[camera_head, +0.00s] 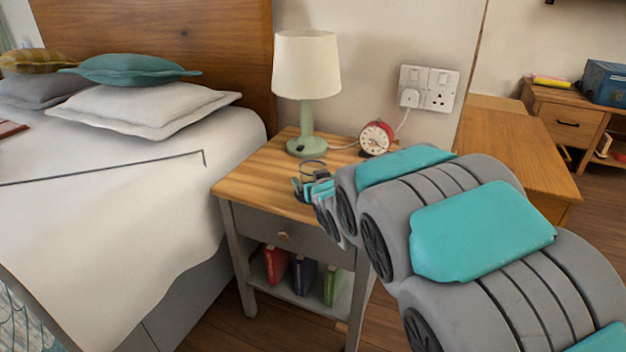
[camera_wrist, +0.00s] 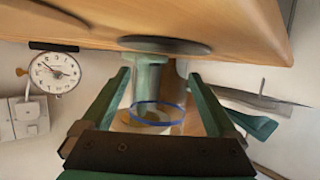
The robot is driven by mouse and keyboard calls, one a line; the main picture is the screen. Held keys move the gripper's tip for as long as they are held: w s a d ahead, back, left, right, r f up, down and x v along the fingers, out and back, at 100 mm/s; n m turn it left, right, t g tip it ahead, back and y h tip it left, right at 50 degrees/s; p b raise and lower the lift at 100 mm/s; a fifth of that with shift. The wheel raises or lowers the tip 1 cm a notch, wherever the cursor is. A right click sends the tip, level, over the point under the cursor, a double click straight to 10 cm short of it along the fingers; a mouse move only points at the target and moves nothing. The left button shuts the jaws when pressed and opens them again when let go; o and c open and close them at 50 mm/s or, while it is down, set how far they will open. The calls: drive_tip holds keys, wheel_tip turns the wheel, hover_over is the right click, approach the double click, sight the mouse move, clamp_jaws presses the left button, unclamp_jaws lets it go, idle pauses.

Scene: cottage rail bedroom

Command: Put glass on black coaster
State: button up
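The glass is clear with a blue rim (camera_wrist: 160,108) and sits between my fingers in the wrist view, which is upside down. Its blue rim also shows in the head view (camera_head: 313,163), above the nightstand. My gripper (camera_head: 313,185) is low over the nightstand top; in the wrist view its two green fingers (camera_wrist: 160,76) flank the glass and appear shut on it. A dark flat disc, apparently the black coaster (camera_wrist: 165,45), is on the tabletop close to the glass's base. I cannot tell whether they touch. In the head view the coaster is not distinguishable, likely hidden by my gripper.
The nightstand (camera_head: 245,180) carries a lamp (camera_head: 307,75) with a green base and a red alarm clock (camera_head: 376,138) behind my gripper. The bed (camera_head: 110,200) is on the left. A wall socket (camera_head: 428,88) is behind. The tabletop's front left is clear.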

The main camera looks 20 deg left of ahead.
drive_tip(key=shift+o, duration=0.2)
drive_tip(key=shift+r, duration=0.2)
drive_tip(key=shift+b+v, duration=0.3)
drive_tip(key=shift+v, duration=5.7)
drive_tip(key=s+d+f+m+g+h, duration=0.1)
drive_tip(key=s+d+f+g+h, duration=0.15)
drive_tip(key=d, duration=0.55)
drive_tip(key=s+d+f+m+g+h, duration=0.1)
drive_tip(key=s+d+f+m+h, duration=0.2)
drive_tip(key=d, duration=0.5)
drive_tip(key=s+d+f+g+h, duration=0.1)
drive_tip(key=s+d+f+g, duration=0.2)
drive_tip(key=d, duration=0.4)
drive_tip(key=s+d+f+m+g, duration=0.1)
drive_tip(key=s+d+g, duration=0.2)
drive_tip(key=s, duration=1)
drive_tip(key=s+d+f+m+g+h, duration=0.1)
drive_tip(key=s+d+g, duration=0.3)
drive_tip(key=s, duration=0.9)
drive_tip(key=d, duration=0.2)
drive_tip(key=shift+d+m, duration=0.35)
drive_tip(key=shift+m, duration=0.05)
